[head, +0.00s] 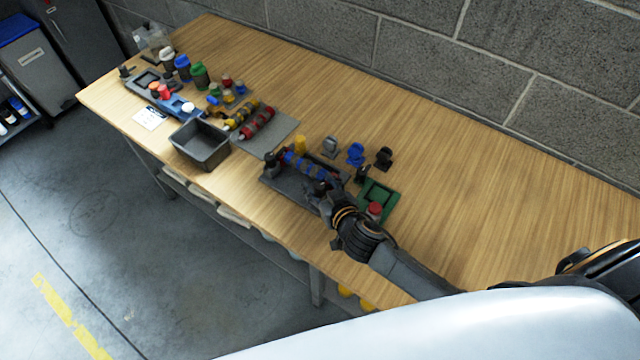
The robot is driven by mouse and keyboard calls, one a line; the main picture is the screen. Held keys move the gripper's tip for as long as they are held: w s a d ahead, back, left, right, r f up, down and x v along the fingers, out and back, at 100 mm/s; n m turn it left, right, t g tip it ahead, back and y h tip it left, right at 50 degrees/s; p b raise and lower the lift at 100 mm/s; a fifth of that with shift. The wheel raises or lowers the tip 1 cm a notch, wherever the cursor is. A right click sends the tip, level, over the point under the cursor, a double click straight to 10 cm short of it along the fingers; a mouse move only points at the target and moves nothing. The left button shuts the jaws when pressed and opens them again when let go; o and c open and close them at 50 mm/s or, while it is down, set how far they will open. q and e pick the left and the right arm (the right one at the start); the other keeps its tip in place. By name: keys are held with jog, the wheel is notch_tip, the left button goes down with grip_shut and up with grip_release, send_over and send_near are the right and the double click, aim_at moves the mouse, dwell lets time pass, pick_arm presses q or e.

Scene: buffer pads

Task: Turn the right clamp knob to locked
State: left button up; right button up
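A dark grey fixture plate (283,184) lies on the table with a blue roller (303,166) across it. A small dark knob (269,158) stands at the plate's left end. Another small dark upright piece (362,173) stands at its right end; whether this is the right clamp knob is too small to tell. My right gripper (322,194) is low over the right part of the plate, close in front of the roller. Its fingers blend with the dark plate, so their opening and any contact are unclear, and they may hide part of the clamp. My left gripper is out of view.
A green tray (389,208) with a red-topped piece (375,209) lies right of my gripper. Blue (355,154) and black (384,158) pieces stand behind. A grey bin (200,147) and several coloured bottles are at left. The table's right side is clear.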

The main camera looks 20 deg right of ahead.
grip_shut()
jog(key=n+y+p, duration=0.2)
jog(key=y, duration=0.1)
jog(key=shift+d+r+n+g+p, duration=0.1)
jog(key=shift+r+n+g+p, duration=0.2)
jog(key=shift+g+p, duration=0.1)
jog(key=shift+f+n+g+y+p, duration=0.15)
jog(key=shift+n+g+y+p, duration=0.25)
jog(key=shift+n+y, duration=0.35)
jog(key=shift+f+y, duration=0.15)
jog(key=shift+y, duration=0.1)
jog(key=shift+o, duration=0.2)
grip_release()
jog(key=v, duration=1.2)
